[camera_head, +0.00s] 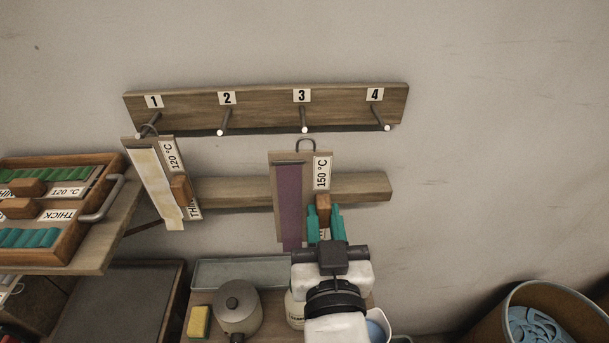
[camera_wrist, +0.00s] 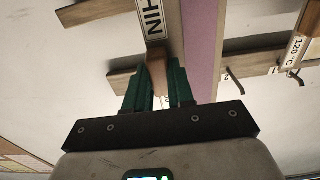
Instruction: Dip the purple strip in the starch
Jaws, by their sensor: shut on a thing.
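The purple strip (camera_head: 289,195) hangs on a tan board marked "150 °C" (camera_head: 321,173); it also shows in the wrist view (camera_wrist: 202,45). The board's wire hook (camera_head: 305,145) shows just below the tip of peg 3 and appears off it. My gripper (camera_head: 325,218) has green fingers shut on the board's wooden handle (camera_head: 323,205); the wrist view shows the handle (camera_wrist: 157,75) between them. A white jar (camera_head: 295,309) with a partly readable label, possibly the starch, stands below, largely hidden by my wrist.
A "120 °C" board (camera_head: 150,180) hangs on peg 1 of the rack (camera_head: 265,108). A grey pot (camera_head: 238,308), a yellow sponge (camera_head: 199,322) and a grey tray (camera_head: 215,273) stand left of the jar. A bin (camera_head: 555,300) is at lower right. A wooden tray (camera_head: 75,255) is at left.

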